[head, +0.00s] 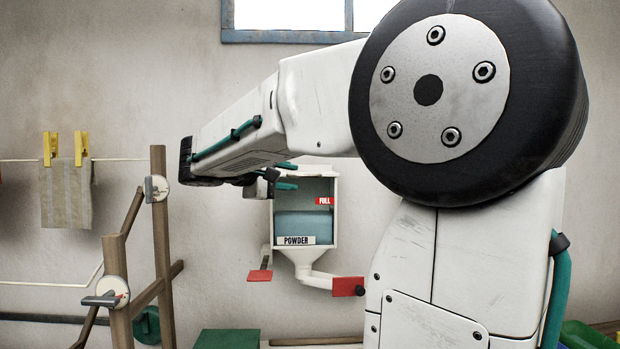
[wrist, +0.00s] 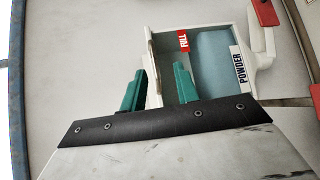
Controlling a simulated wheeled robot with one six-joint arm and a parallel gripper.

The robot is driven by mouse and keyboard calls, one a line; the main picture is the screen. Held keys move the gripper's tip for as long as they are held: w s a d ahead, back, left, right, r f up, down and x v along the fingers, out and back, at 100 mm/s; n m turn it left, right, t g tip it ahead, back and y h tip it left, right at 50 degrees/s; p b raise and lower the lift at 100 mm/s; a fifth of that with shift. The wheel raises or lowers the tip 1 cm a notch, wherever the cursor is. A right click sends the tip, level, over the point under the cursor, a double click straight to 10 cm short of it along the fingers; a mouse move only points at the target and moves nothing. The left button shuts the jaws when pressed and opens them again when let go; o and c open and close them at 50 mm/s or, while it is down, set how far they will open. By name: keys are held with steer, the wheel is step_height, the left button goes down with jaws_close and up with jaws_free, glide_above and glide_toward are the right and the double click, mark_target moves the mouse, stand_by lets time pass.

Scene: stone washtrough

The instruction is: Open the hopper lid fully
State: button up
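The powder hopper (head: 336,210) is a pale box on the wall with a clear front and blue-grey powder inside; it also shows, turned sideways, in the wrist view (wrist: 199,28). A thin strip along its top, which looks like the lid (wrist: 151,50), seems to lie flat over the box; its hinge is hard to make out. My gripper (head: 294,176) is at the hopper's upper left, its green fingers apart. In the wrist view my gripper (wrist: 160,76) has one finger beyond the top edge and the other over the box front. I cannot tell whether either touches.
A funnel and spout (head: 310,268) hang under the hopper, with a red flap (head: 348,286) at the right and a red tab (head: 260,275) at the left. Wooden posts (head: 160,235) and a hanging cloth (head: 66,195) stand left. My arm covers much of the right side.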

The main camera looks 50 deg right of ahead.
mark_target(303, 176)
steer(key=shift+w+d+r, duration=0.15)
steer(key=shift+d+r, duration=0.1)
steer(key=shift+d, duration=0.15)
steer(key=d, duration=0.4)
steer(key=d+f, duration=0.1)
steer(key=d, duration=0.2)
steer(key=shift+s+d, duration=0.1)
steer(key=shift+s, duration=0.2)
steer(key=shift+f, duration=0.1)
jaws_close()
